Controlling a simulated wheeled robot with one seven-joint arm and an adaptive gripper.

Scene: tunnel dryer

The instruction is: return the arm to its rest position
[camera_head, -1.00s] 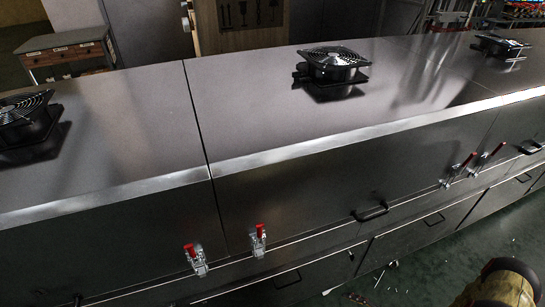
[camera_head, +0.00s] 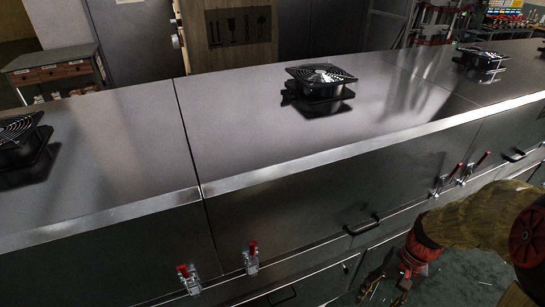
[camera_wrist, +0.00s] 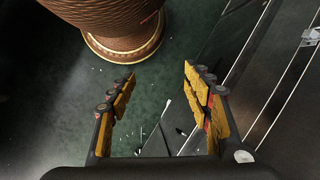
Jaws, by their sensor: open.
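My arm (camera_head: 480,218) reaches in from the right edge of the head view, at the lower right in front of the dryer. Its red and dark wrist end (camera_head: 405,268) hangs low over the green floor. In the wrist view my gripper (camera_wrist: 159,72) is open, its two yellow-padded fingers well apart. Nothing is between the fingers; green floor with small pale scraps shows beyond them. The long grey tunnel dryer (camera_head: 235,130) crosses the head view, and its dark front panels also show at the right of the wrist view (camera_wrist: 280,100).
Black fans (camera_head: 320,82) sit on the dryer's top. Red-handled clamps (camera_head: 252,258) and black handles (camera_head: 362,225) stick out of its front, some near my arm. A brown ribbed round body (camera_wrist: 118,25) stands close ahead in the wrist view. Open floor (camera_wrist: 60,100) lies left of the fingers.

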